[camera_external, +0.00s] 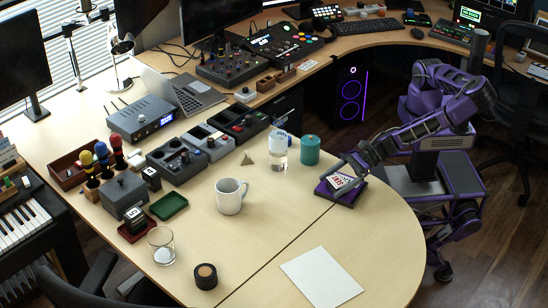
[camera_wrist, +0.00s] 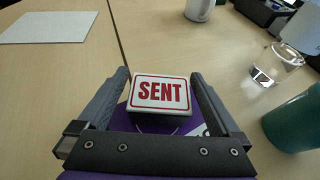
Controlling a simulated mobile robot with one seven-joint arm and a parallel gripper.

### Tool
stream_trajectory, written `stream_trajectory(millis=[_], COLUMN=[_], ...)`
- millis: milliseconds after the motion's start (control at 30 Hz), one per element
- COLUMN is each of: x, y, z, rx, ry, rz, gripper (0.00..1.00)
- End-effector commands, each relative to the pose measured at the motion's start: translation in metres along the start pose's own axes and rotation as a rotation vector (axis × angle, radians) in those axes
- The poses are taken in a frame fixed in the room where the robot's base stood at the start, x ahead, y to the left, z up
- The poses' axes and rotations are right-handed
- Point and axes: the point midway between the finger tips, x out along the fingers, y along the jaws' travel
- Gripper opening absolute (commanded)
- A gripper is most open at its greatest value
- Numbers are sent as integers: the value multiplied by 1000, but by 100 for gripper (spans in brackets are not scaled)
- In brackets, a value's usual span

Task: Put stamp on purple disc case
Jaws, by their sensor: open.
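The stamp (camera_wrist: 160,95), a small block with a white top that reads SENT in red, rests on the purple disc case (camera_wrist: 195,129). In the external view the stamp (camera_external: 339,181) is on the case (camera_external: 347,200) at the table's right edge. My gripper (camera_wrist: 161,77) is open around the stamp, with one finger on each side of it. The fingers look clear of its sides in the wrist view. In the external view my gripper (camera_external: 345,174) reaches down from the right and covers part of the case. My gripper's crossbar hides the near part of the case in the wrist view.
A white mug (camera_external: 229,196) stands to the left. A white paper sheet (camera_external: 321,277) lies in front. Bare table surrounds the case on its left and front.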

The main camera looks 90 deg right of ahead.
Motion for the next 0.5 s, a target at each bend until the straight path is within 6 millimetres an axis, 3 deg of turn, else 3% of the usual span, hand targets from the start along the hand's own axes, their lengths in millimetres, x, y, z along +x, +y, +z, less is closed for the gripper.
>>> stream_trajectory(millis=[67,100,300,500], x=[-17,-19,-32,-39], y=[1,0,0,0], z=[3,16,49,64], rx=[-3,2,3,0], ry=[0,-3,-1,0], rz=[2,1,1,1], gripper=[100,100,100,100])
